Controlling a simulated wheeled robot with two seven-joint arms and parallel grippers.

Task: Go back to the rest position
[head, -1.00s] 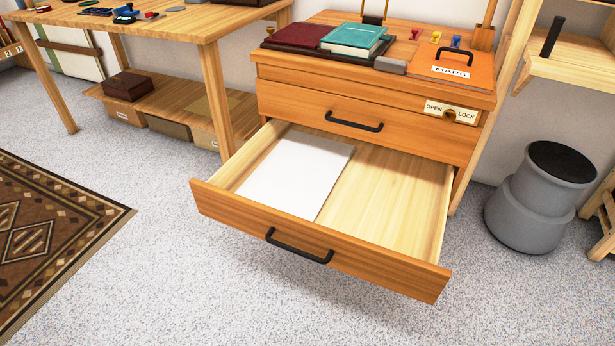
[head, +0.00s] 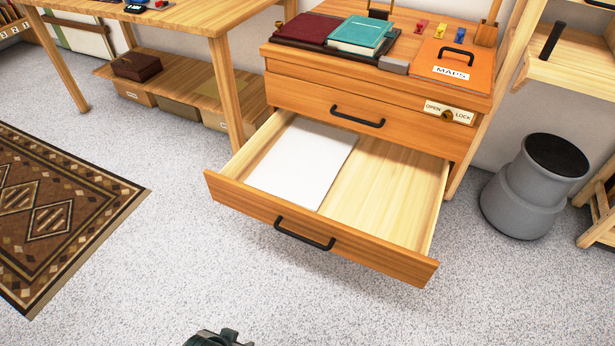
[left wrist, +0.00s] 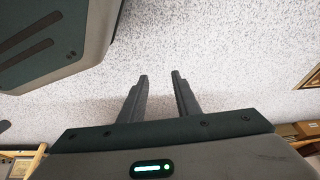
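In the left wrist view my left gripper (left wrist: 160,80) points out over the speckled floor. Its two dark fingers stand apart with nothing between them. In the head view a small dark piece of my own body (head: 218,338) shows at the bottom edge; I cannot tell which part. My right gripper is in neither view. The lower drawer (head: 310,238) of the wooden cabinet is pulled open, with a white sheet or stack of paper (head: 303,163) lying in its left part. No gripper touches the drawer.
The upper drawer (head: 385,112) is shut. A grey step stool (head: 525,200) stands right of the cabinet, a wooden table (head: 185,20) with a lower shelf to the left. A patterned rug (head: 60,200) lies at left. The floor before the drawer is clear.

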